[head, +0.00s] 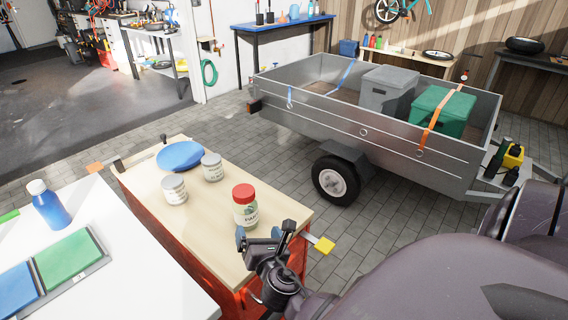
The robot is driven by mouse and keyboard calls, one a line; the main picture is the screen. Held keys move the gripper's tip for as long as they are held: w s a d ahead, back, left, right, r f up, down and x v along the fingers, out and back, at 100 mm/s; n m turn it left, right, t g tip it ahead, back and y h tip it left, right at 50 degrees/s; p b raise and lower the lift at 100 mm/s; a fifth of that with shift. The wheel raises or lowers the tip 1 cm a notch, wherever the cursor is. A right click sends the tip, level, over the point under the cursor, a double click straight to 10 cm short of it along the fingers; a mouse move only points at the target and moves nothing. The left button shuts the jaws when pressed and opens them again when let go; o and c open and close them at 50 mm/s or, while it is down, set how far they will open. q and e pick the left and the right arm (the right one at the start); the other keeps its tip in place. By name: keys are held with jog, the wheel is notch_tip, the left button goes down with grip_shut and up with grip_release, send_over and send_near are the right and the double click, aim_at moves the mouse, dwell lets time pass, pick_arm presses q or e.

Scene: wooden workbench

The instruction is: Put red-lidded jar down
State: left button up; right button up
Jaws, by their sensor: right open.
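The red-lidded jar (246,207) stands upright on the wooden top of the workbench (218,240), near its right end. My right gripper (264,236) is open just in front of the jar, its fingers toward the jar's lower part. I cannot tell whether a finger touches the jar. Its lower front edge is close to the fingers. My left gripper is not in view.
Two grey-lidded jars (174,190) (212,167) and a blue plate (181,156) stand on the same bench to the left. A white table (130,275) with a blue bottle (48,205) is at the left. A metal trailer (400,145) stands behind.

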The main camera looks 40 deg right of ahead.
jog(key=s+a+f+m+g+y, duration=0.2)
jog(key=s+f+m, duration=0.4)
jog(key=m, duration=0.7)
jog(key=s+a+f+m+g+y, duration=0.1)
jog(key=s+f+m+y, duration=0.3)
jog(key=s+m, duration=0.7)
jog(key=shift+a+f+m+g+y, duration=0.4)
jog(key=shift+a+f+m, duration=0.4)
jog(key=shift+f+m, duration=0.1)
jog(key=shift+s, duration=0.1)
